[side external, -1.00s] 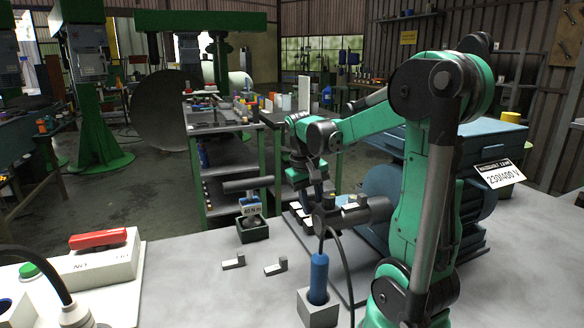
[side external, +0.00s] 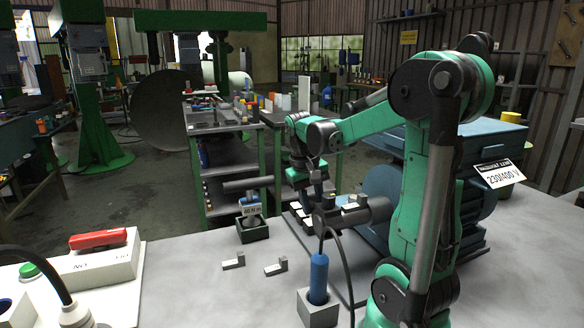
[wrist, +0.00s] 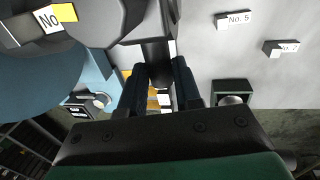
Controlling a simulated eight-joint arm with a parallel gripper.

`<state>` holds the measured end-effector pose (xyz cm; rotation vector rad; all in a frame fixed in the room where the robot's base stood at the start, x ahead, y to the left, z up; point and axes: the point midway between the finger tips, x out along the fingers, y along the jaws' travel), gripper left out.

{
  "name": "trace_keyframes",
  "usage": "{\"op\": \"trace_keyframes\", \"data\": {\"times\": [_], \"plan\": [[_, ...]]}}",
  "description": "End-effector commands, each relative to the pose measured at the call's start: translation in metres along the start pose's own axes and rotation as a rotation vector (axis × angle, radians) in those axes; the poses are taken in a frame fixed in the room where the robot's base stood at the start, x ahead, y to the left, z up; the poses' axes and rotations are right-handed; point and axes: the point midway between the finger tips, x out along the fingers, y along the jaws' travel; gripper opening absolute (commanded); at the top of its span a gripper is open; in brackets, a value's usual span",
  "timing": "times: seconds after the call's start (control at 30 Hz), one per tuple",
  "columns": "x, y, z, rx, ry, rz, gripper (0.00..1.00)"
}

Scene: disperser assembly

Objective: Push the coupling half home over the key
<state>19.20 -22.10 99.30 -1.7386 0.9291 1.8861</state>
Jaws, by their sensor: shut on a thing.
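A grey cylindrical part, the likely coupling half (side external: 322,219), is at the left end of the dark shaft (side external: 381,210) beside the blue motor. A pale key with a label (side external: 352,206) lies on top of the shaft; in the wrist view its label (wrist: 50,19) reads "No" and the rest is cut off. My gripper (side external: 315,190) points down at the coupling half from above. In the wrist view, my gripper (wrist: 160,84) has both fingers closed around a dark stem (wrist: 157,67) below the grey body. How far the coupling half covers the key is hard to tell.
Loose keys No. 5 (wrist: 235,19) and No. 2 (wrist: 283,47) lie on the bench. A dark green box (side external: 252,232) with a labelled tool stands behind them. A blue-handled tool (side external: 318,280) stands upright in a grey block in front, with a black cable near it.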

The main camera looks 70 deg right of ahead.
Motion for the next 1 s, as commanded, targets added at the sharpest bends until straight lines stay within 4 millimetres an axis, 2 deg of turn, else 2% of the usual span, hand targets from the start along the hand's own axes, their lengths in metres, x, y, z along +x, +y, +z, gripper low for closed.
{"op": "trace_keyframes", "data": {"times": [0.13, 0.3, 0.4, 0.67, 0.7, 0.8, 1.0], "plan": [[0.000, 0.004, 0.000, 0.002, -0.002, 0.000, 0.00], [0.006, 0.031, -0.001, 0.006, -0.001, 0.000, 0.00], [0.007, 0.040, 0.000, 0.004, 0.000, 0.001, 0.00], [0.008, 0.041, 0.000, 0.000, 0.000, 0.001, 0.00], [0.008, 0.041, 0.000, 0.000, 0.000, 0.001, 0.34], [0.008, 0.041, 0.000, 0.000, 0.000, 0.001, 0.60], [0.008, 0.040, 0.000, 0.000, 0.000, 0.000, 0.60]]}}
